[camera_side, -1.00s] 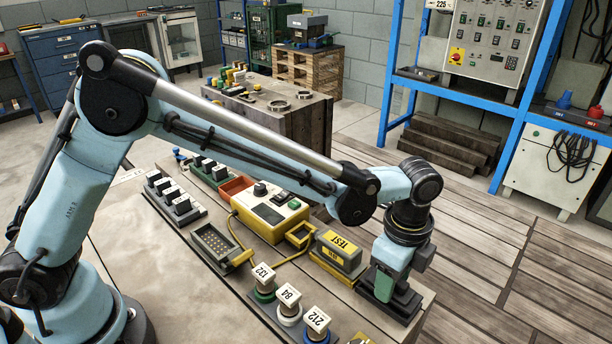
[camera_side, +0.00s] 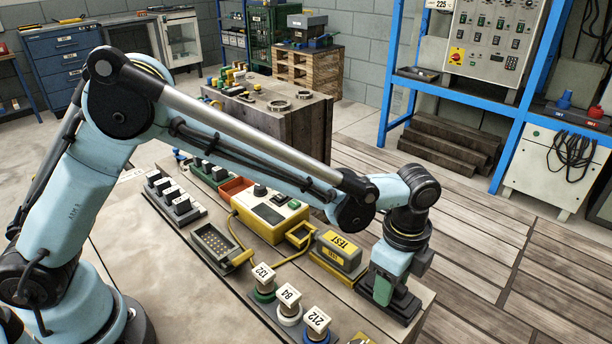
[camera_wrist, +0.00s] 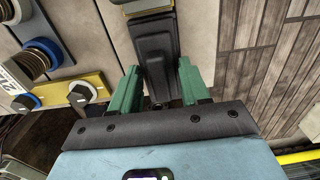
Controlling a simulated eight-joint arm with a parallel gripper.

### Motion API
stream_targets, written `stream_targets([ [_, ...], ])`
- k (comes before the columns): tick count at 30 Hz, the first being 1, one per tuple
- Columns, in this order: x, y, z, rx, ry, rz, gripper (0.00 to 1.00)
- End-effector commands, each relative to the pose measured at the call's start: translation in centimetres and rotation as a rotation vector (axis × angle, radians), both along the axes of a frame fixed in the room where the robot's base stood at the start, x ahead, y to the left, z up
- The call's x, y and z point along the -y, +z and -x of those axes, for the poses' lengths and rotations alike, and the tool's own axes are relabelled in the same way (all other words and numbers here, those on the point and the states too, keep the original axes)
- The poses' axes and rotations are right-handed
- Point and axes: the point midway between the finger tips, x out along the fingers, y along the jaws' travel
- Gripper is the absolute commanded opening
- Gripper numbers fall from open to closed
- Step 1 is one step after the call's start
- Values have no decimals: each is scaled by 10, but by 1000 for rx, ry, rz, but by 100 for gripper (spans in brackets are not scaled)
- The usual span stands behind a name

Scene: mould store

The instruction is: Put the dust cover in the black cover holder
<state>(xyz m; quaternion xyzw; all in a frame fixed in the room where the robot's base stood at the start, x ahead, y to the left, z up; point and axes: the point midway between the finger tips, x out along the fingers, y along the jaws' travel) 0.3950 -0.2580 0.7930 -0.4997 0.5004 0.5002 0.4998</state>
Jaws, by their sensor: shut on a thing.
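My gripper (camera_side: 383,287) points down at the right end of the bench, over the black cover holder (camera_side: 405,308), which lies flat near the bench edge. In the wrist view its two green fingers (camera_wrist: 160,68) are closed on a dark piece, which I take as the dust cover (camera_wrist: 158,80). The cover is low at the holder. The fingers and the dark colours hide where one ends and the other begins, so I cannot tell whether the cover is seated.
The yellow-based TEST block (camera_side: 340,250) stands just left of my gripper. Tagged round plugs (camera_side: 289,313) stand in a row at the front. A yellow control box (camera_side: 268,215) with a cable sits further back. The bench edge is close on the right.

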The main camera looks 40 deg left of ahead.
Motion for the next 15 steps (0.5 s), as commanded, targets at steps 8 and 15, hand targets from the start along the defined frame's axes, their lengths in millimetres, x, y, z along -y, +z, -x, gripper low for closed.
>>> stream_targets([
  [8, 0, -1, 0, 0, 0, 0, 15],
  [15, 0, -1, 0, 0, 0, 0, 66],
])
